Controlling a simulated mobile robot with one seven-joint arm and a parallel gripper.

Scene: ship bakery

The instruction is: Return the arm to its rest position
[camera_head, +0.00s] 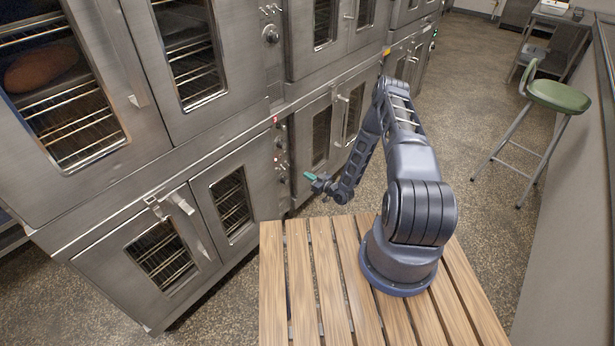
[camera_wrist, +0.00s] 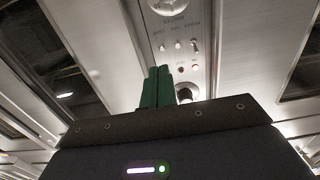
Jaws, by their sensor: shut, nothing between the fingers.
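My arm is raised and bent above my slatted wooden top in the head view, with its forearm hanging down on the left. My gripper (camera_head: 309,176) has green fingertips and points left toward the ovens, near the panel between the lower doors. In the wrist view my gripper (camera_wrist: 158,86) shows its two green fingers side by side, shut with nothing between them. An oven control panel (camera_wrist: 180,42) with switches and a red light lies beyond the fingers. I see no contact between the fingers and the panel.
Steel ovens (camera_head: 130,180) with glass doors fill the left side. A loaf (camera_head: 42,66) sits inside the upper left oven. A green stool (camera_head: 558,96) stands at the right by a grey wall. The speckled floor (camera_head: 470,90) between is open.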

